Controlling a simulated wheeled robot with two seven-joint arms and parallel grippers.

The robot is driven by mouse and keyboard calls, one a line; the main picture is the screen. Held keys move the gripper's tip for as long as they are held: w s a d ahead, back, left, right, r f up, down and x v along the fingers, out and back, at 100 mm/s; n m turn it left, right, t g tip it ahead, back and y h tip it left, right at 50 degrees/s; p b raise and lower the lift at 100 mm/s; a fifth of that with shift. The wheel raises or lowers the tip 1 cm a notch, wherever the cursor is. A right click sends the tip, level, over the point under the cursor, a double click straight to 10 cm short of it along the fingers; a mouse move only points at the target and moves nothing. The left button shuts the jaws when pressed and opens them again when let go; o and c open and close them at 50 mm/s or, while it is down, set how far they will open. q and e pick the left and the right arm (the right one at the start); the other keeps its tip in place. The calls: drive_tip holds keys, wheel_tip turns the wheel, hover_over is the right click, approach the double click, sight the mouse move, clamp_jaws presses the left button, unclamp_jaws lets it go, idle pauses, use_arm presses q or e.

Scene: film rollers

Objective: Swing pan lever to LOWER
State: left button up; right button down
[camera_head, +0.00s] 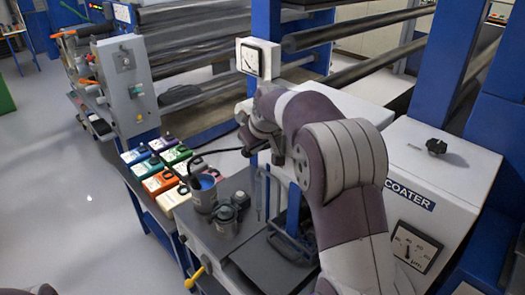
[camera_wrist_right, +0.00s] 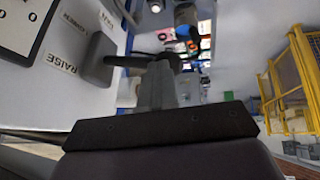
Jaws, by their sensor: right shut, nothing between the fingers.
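In the right wrist view, a pale panel on the left carries the labels LOWER (camera_wrist_right: 75,20) and RAISE (camera_wrist_right: 62,62). A dark grey lever hub (camera_wrist_right: 97,62) stands out from it by these labels. A dark bar (camera_wrist_right: 128,61) runs from the hub to my fingertips; I cannot tell if they touch. My right gripper (camera_wrist_right: 160,65) is shut and empty. My left gripper is out of view.
Coloured tins (camera_head: 160,183) fill a shelf farther left. A blue upright (camera_head: 266,80) rises behind my gripper. Floor at the left is clear.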

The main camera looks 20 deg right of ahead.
wheel_tip(320, 180, down, 8)
drive_tip(key=a+t+h+b, duration=0.1)
drive_tip(key=h+b, duration=0.1)
drive_tip(key=b, duration=0.7)
drive_tip(key=shift+w+n+b, duration=0.25)
drive_tip(key=shift+n+b, duration=0.15)
drive_tip(key=shift+r, duration=0.1)
